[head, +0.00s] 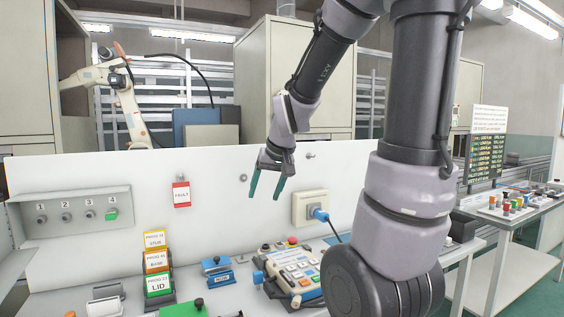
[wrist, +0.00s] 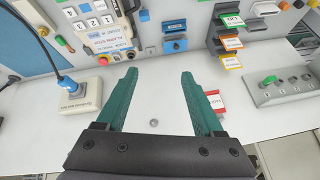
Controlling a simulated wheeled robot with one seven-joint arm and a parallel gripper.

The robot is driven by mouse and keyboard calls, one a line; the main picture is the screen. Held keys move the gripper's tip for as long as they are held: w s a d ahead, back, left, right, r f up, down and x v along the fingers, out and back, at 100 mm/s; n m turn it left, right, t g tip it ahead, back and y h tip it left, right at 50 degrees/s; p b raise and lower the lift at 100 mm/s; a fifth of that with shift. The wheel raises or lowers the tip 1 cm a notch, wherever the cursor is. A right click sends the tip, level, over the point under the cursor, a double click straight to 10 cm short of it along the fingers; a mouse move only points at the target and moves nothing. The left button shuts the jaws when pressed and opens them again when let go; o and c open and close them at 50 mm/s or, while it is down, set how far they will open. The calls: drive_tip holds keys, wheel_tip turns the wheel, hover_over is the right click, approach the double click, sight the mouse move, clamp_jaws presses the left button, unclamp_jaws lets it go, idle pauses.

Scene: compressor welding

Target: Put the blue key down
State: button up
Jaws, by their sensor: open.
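My gripper (head: 266,194) hangs in front of the white back panel with its two green fingers apart and empty. In the wrist view the open gripper (wrist: 160,78) has only the white panel between its fingers. I cannot pick out a blue key for certain. A small blue block with a label (head: 217,270) sits on the bench below the gripper, apart from it; it also shows in the wrist view (wrist: 174,44). A grey key panel (head: 78,208) numbered 1 to 4 is at the left, with a green tag (head: 112,215) at 4.
A blue plug (head: 320,214) with a cable sits in a wall socket just right of the gripper. A control pendant (head: 294,270) lies on the bench. Yellow, orange and green program cards (head: 157,262) stand left of the blue block. A red FAULT tag (head: 181,195) hangs on the panel.

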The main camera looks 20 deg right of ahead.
drive_tip(key=s+a+r+m+t, duration=0.1)
drive_tip(key=s+r+m, duration=0.1)
drive_tip(key=s+r, duration=0.8)
drive_tip(key=s, duration=0.3)
drive_tip(key=shift+s+y, duration=0.3)
drive_tip(key=shift+y, duration=0.1)
idle(0.8)
